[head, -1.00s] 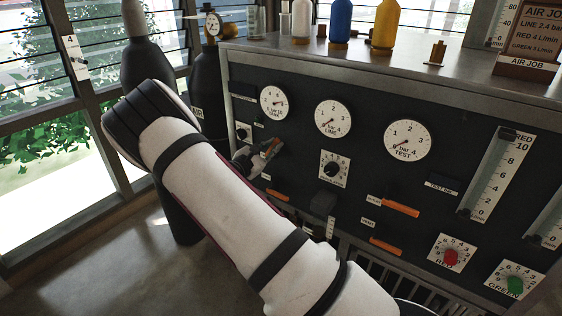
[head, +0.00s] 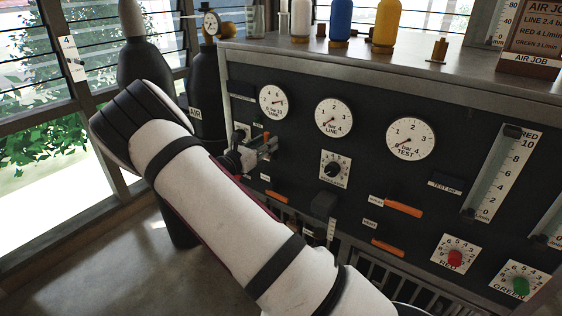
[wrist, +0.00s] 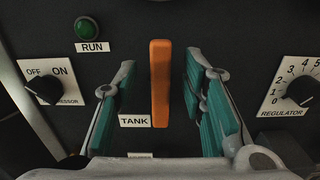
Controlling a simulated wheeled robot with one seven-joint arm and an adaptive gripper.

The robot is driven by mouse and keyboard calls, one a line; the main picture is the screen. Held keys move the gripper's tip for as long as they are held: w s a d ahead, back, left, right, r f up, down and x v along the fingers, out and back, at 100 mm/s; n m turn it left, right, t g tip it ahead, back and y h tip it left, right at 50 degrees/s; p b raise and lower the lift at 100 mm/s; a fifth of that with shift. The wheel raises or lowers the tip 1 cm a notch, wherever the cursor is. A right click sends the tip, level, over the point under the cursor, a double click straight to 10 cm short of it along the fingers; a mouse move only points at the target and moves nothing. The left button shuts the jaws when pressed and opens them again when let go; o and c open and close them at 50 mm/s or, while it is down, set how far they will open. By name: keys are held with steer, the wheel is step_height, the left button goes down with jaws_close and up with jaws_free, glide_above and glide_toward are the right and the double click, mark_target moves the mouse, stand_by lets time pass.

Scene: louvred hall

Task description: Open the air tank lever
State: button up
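The air tank lever is a flat orange bar (wrist: 160,84) standing upright in the wrist view, right of a white TANK label (wrist: 135,121). My gripper (wrist: 162,92) is open, with one teal-padded finger on each side of the lever and a visible gap to both. In the head view my gripper (head: 262,147) is at the left part of the black panel, below the tank gauge (head: 275,102). There the lever is mostly hidden by the fingers. The gauge needle is off to the right of the dial.
A compressor switch (wrist: 45,91) and green RUN lamp (wrist: 86,29) lie to the left, the regulator knob (wrist: 299,91) to the right. Other orange levers (head: 403,208) sit lower on the panel. Bottles (head: 341,20) stand on top; a dark cylinder (head: 205,90) stands at left.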

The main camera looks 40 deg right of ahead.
steer(key=p+v, duration=0.1)
steer(key=v, duration=0.6)
steer(key=shift+p, duration=0.4)
steer(key=shift+r, duration=0.1)
steer(key=v, duration=1.2)
